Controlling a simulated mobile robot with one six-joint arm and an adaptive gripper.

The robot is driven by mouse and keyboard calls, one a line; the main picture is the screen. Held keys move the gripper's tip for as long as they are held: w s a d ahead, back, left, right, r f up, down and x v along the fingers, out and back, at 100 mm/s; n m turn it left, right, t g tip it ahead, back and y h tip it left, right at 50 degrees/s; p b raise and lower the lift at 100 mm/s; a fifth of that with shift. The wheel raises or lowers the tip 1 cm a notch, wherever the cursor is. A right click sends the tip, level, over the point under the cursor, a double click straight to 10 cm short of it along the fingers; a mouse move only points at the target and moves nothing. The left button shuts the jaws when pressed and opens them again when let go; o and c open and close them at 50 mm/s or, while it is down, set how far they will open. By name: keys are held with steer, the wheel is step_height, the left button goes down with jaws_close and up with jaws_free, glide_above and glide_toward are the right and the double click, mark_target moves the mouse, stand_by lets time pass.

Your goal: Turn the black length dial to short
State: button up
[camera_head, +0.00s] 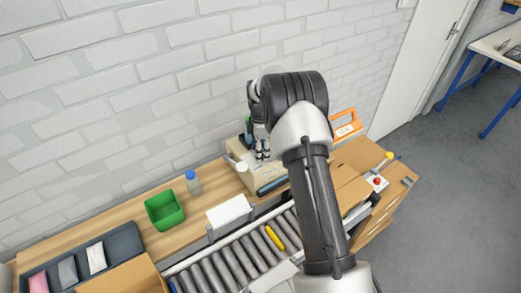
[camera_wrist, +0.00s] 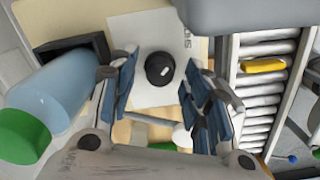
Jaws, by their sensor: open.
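The black dial (camera_wrist: 159,68) is a round knob with a short white mark, on a pale panel (camera_wrist: 150,38) in the wrist view. My gripper (camera_wrist: 165,100) is open, with a finger on either side of the dial in that picture. No contact with the dial shows, and the depth between them is hard to judge. In the head view my gripper (camera_head: 262,152) is above the beige machine (camera_head: 262,180) on the bench. I cannot make out the dial there, and my arm covers part of the machine. The panel's lettering is only partly visible.
A roller conveyor (camera_head: 235,262) with a yellow object (camera_head: 274,238) runs in front. A green bin (camera_head: 164,210) and blue-capped bottle (camera_head: 193,183) stand left on the bench.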

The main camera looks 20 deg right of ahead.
step_height(320, 180, up, 12)
stand_by(0.4)
steer(key=shift+f, duration=0.1)
stand_by(0.3)
